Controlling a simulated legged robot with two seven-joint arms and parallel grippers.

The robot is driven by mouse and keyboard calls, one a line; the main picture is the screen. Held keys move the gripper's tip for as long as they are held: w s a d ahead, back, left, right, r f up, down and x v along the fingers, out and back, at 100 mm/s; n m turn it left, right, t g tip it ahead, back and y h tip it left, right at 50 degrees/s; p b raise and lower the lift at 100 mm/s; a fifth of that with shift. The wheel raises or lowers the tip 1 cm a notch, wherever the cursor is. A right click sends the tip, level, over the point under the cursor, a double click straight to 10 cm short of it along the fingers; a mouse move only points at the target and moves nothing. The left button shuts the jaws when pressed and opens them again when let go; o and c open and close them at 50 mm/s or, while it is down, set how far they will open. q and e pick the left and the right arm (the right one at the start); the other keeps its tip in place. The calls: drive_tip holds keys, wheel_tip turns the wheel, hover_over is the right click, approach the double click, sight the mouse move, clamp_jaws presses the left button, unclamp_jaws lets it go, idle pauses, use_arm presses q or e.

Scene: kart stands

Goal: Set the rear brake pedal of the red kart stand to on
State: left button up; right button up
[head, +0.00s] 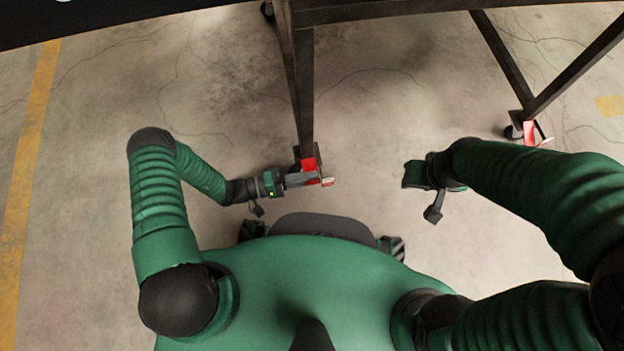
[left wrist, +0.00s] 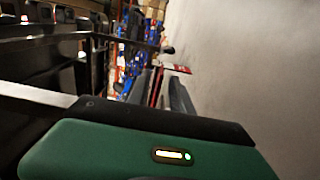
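The kart stand (head: 304,90) is a dark metal frame at the top of the head view. A red brake pedal (head: 309,164) sits at the foot of its near leg, by a caster. My left gripper (head: 318,179) is at this pedal, its fingers beside or over the pedal's lower end. In the left wrist view, the red pedal (left wrist: 176,68) shows just past the left fingers (left wrist: 164,90), which look apart with a gap between them. Contact is unclear. My right gripper (head: 408,174) is held out to the right, away from the stand; its fingers are not clear.
Another red pedal (head: 531,130) is at the stand's right leg, by a caster. Cracked concrete floor (head: 380,110) is open between the legs. A yellow floor line (head: 28,170) runs down the left. Shelving with blue and red items (left wrist: 135,45) stands far off.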

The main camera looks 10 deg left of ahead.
use_arm(q)
drive_tip(key=shift+w+d, duration=0.15)
drive_tip(key=shift+d, duration=0.4)
clamp_jaws()
drive_tip(key=shift+a, duration=0.1)
idle(0.9)
